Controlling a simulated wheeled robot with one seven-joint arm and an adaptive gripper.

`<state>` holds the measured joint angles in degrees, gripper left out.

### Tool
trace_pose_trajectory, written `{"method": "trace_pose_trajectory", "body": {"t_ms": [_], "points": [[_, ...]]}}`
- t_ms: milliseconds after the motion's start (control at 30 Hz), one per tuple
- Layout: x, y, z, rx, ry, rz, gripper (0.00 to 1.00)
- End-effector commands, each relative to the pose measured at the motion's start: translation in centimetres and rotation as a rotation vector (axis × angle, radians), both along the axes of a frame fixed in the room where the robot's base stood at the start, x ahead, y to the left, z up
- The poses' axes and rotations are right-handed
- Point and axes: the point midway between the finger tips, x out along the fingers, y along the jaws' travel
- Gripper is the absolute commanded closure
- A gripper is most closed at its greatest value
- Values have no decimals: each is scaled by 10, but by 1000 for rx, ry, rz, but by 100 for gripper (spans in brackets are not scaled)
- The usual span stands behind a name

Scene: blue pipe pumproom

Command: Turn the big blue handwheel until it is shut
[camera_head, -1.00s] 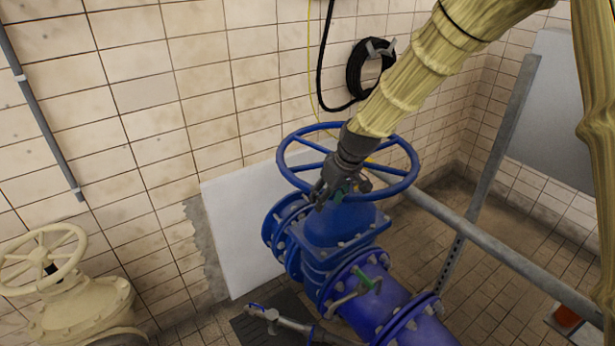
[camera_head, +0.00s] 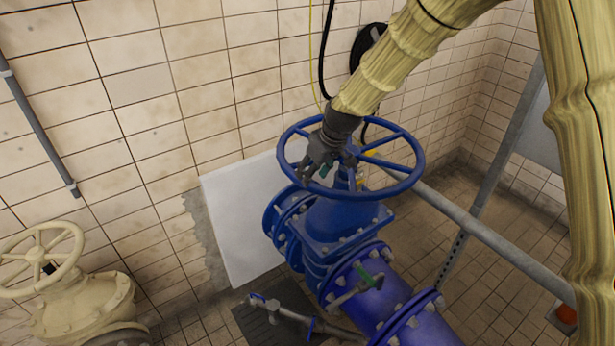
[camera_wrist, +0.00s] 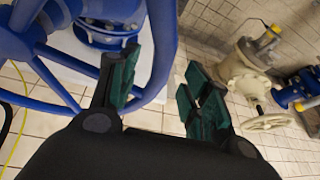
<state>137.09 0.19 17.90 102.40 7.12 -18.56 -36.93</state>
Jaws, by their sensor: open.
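The big blue handwheel (camera_head: 419,160) sits on top of the blue valve body (camera_head: 338,222). Its rim and spokes also show large at the left of the wrist view (camera_wrist: 165,50). My gripper (camera_head: 318,172) is over the left part of the wheel, fingers pointing down. In the wrist view my gripper (camera_wrist: 160,90) is open, with its green-padded fingers apart. The rim shows between them, closer to the left finger, which overlaps it in the picture. I cannot tell whether either finger touches the rim. The hub is partly hidden behind my gripper in the head view.
A cream valve with its own handwheel (camera_head: 38,255) stands at the lower left. A grey rail (camera_head: 480,235) runs past the wheel's right side to a grey post (camera_head: 500,150). A white panel (camera_head: 235,225) leans on the tiled wall.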

Motion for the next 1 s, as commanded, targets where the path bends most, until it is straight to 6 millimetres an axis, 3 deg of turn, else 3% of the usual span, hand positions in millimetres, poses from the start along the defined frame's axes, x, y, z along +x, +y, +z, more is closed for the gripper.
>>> {"method": "trace_pose_trajectory", "body": {"t_ms": [400, 800, 1000], "points": [[9, 14, -35, 0, 1, 2, 52], [10, 15, -40, 0, 0, 2, 52], [10, 15, -39, 0, 0, 1, 87]]}}
